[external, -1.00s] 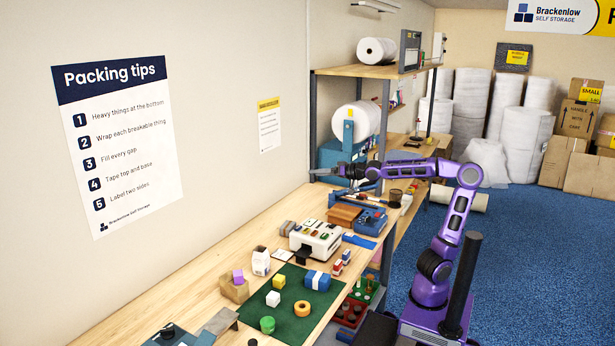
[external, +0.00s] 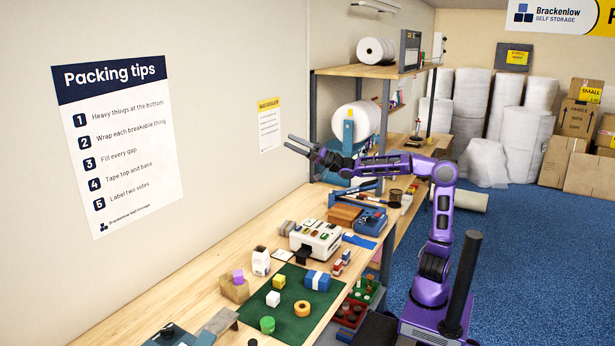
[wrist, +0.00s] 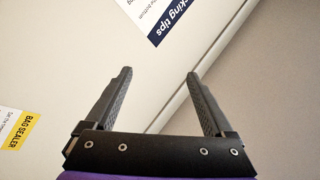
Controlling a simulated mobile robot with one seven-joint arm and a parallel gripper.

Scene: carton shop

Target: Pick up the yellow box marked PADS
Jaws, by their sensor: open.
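I cannot make out lettering reading PADS on any item. My gripper (external: 288,142) is raised well above the bench near the wall, behind and above the mat. In the wrist view my gripper (wrist: 160,73) is open, with nothing between its fingers. That view shows only wall and posters, no box.
Shelving (external: 372,71) stands behind my arm.

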